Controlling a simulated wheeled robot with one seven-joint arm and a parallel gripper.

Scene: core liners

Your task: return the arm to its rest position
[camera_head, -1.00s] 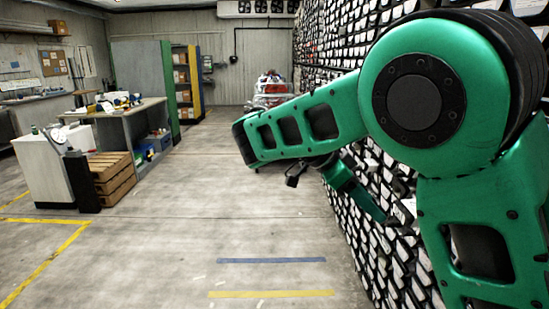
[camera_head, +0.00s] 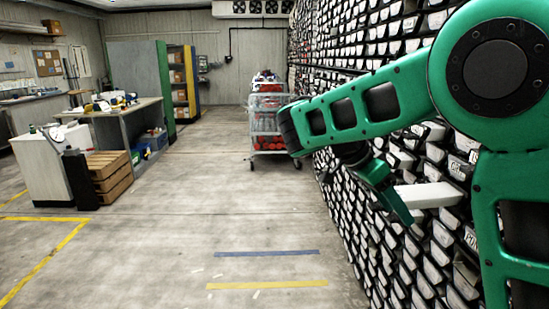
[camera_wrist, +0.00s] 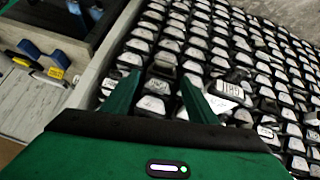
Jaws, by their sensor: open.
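My green arm (camera_head: 375,105) reaches across the right side of the head view, bent at a large round joint. My gripper (camera_head: 400,208) hangs below the forearm, in front of the wall of core liners (camera_head: 440,250). In the wrist view my gripper (camera_wrist: 162,92) shows two green fingers spread apart, with nothing held between them. Rows of white-ended liners in dark holders lie beyond the fingertips. A long white liner (camera_head: 430,195) juts out from the wall beside the gripper in the head view; I cannot tell whether they touch.
A wire cart (camera_head: 268,130) with red items stands farther down the aisle. On the left are a white cabinet (camera_head: 42,165), wooden crates (camera_head: 110,178) and a workbench (camera_head: 130,115). The middle floor is clear, marked with blue and yellow lines.

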